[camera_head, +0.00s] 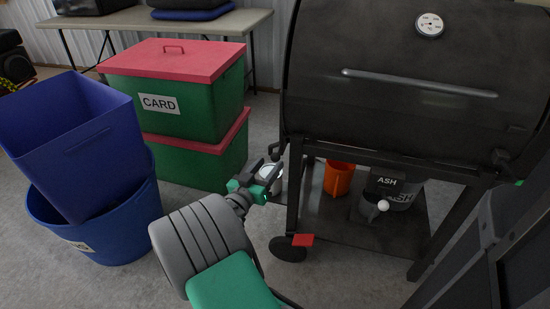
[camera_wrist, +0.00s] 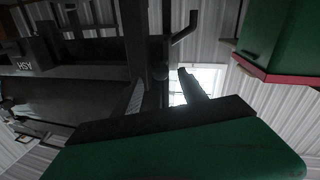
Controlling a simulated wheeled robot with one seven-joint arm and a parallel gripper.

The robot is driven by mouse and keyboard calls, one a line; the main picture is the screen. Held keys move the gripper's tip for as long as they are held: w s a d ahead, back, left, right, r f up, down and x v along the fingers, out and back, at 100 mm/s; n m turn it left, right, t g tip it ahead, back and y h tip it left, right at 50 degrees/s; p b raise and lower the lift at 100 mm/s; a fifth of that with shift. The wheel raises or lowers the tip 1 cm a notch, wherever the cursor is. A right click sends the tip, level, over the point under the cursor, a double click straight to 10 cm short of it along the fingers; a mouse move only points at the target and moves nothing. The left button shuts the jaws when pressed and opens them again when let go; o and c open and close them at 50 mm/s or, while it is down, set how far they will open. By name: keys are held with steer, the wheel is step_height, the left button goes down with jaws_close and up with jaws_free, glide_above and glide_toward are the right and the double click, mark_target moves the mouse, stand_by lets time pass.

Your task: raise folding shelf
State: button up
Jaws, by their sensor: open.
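The black barrel grill (camera_head: 400,85) stands at the right in the head view. No lowered shelf panel can be told apart for certain. A dark bar (camera_head: 400,160) runs along its front below the drum, and a small dark hook (camera_head: 277,149) sticks out at its left end. My gripper (camera_head: 269,171) is open, just below that hook and left of the grill's front leg. In the wrist view, which is upside down, the open jaws (camera_wrist: 162,92) point toward a dark post and a bent hook (camera_wrist: 186,26). Contact cannot be told.
Green bins with red lids, one marked CARD (camera_head: 180,100), stand behind my gripper at the left. Blue tubs (camera_head: 75,140) stand further left.

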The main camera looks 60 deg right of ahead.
mark_target(274, 161)
steer(key=d, duration=0.5)
steer(key=shift+s+d+b, duration=0.1)
steer(key=shift+b, duration=0.3)
steer(key=shift+c, duration=0.2)
jaws_close()
steer(key=shift+s+f, duration=0.1)
stand_by(0.6)
